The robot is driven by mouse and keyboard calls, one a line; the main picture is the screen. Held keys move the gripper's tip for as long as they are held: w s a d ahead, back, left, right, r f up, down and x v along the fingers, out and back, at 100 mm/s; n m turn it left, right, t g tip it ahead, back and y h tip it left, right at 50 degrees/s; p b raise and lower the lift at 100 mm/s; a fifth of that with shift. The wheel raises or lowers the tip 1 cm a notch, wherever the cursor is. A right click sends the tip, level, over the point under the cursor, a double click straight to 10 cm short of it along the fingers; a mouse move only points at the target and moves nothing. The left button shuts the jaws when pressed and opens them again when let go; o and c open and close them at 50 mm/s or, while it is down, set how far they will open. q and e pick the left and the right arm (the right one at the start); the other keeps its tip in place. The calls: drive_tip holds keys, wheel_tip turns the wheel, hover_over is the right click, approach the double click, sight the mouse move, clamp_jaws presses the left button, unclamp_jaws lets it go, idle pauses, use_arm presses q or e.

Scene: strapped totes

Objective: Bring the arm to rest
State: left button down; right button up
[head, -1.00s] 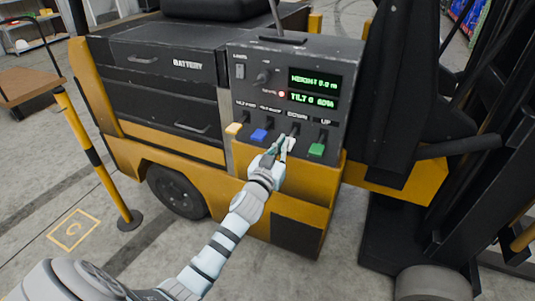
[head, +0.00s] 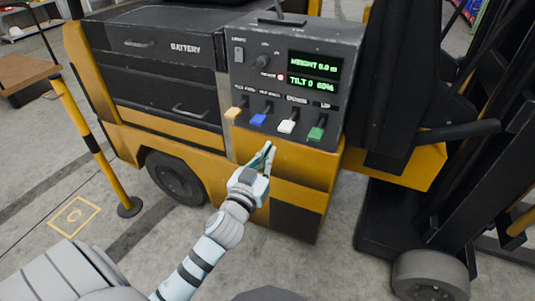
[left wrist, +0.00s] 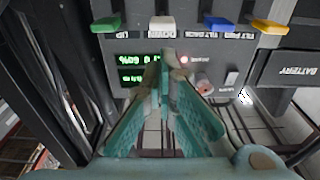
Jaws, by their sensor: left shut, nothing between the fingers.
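My left gripper (head: 264,158) is shut and empty. It hangs in front of the forklift's yellow side, just below the control panel (head: 340,95), apart from its levers. In the left wrist view the two teal fingers of the gripper (left wrist: 165,65) come together at their tips, with the panel upside down behind them. The panel carries a yellow lever (head: 233,113), a blue lever (head: 259,119), a white lever (head: 287,126) and a green lever (head: 316,132). Its green display (head: 314,73) reads a height of 0.0 m and a tilt line. My right gripper is not in view.
The forklift's black mast (head: 445,140) stands to the right of the panel. A yellow and black post (head: 92,150) stands at the left, near a wooden-topped table (head: 22,72). The grey floor (head: 150,240) around my arm is clear.

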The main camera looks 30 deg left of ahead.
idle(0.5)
use_arm(q)
drive_tip(key=s+a+f+m+g+h+p, duration=0.15)
drive_tip(key=s+f+g, duration=0.25)
drive_tip(key=f, duration=1)
drive_tip(key=s+f+m+g+y, duration=0.1)
drive_tip(key=s+f+m+g, duration=0.2)
drive_tip(key=f, duration=1.2)
drive_tip(key=s+f+n+g+p, duration=0.15)
drive_tip(key=s+f+g, duration=0.35)
drive_tip(key=s+f, duration=0.85)
drive_tip(key=s+d+f+g+h+p, duration=0.1)
drive_tip(key=s+d+g, duration=0.1)
drive_tip(key=s, duration=0.9)
drive_tip(key=s+d+f+g+p, duration=0.2)
drive_tip(key=s+g, duration=0.1)
drive_tip(key=s, duration=0.8)
drive_tip(key=shift+s+f+n+h, duration=0.3)
drive_tip(key=shift+s+n+h, duration=0.05)
drive_tip(key=shift+s+n, duration=0.05)
